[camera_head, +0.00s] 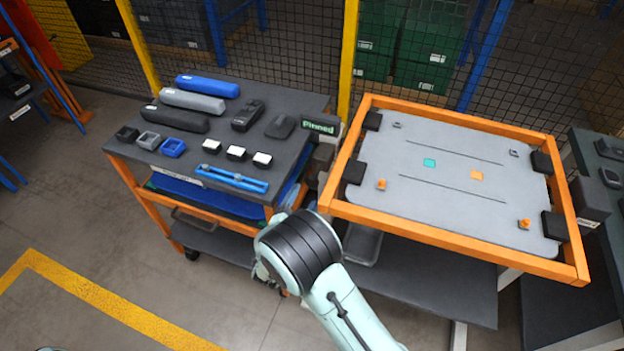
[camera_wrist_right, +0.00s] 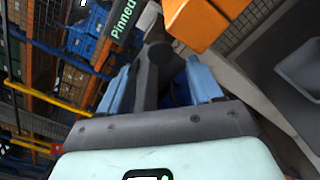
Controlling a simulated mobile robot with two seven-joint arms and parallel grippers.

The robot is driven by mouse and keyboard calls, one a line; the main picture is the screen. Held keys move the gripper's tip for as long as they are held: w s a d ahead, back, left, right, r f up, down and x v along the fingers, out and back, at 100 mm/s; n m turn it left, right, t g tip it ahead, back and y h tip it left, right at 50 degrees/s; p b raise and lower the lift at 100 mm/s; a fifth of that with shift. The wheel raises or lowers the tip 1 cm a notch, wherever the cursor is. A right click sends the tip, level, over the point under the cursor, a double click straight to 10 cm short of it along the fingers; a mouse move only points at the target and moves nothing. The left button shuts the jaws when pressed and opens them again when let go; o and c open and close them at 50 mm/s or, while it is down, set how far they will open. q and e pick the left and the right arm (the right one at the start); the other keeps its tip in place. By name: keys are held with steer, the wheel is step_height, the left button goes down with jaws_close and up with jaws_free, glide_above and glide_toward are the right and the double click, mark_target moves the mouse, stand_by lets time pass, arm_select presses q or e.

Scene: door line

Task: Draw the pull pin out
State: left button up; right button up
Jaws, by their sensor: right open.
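In the right wrist view my right gripper (camera_wrist_right: 160,82) has its two blue fingers apart. A dark grey bar with a rounded knob (camera_wrist_right: 155,52) stands between them; it looks like the pull pin, and I cannot tell whether a finger touches it. The "Pinned" sign (camera_wrist_right: 122,20) is just beyond it; it also shows in the head view (camera_head: 320,127), beside the left side of the orange frame (camera_head: 335,180). In the head view my right wrist hides the gripper's fingertips and the pin does not show clearly. My left gripper is not in view.
A grey panel (camera_head: 450,165) lies inside the orange frame, with dark blocks at its corners. A dark-topped cart (camera_head: 225,140) with bars and small boxes stands to the left. A grey bin (camera_head: 362,245) sits below the frame. Mesh fencing closes the back; the floor at front left is clear.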

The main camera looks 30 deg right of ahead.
mark_target(311, 184)
steer(key=p+x, duration=0.1)
steer(key=x, duration=0.6)
steer(key=shift+w+d, duration=0.15)
steer(key=shift+w, duration=0.05)
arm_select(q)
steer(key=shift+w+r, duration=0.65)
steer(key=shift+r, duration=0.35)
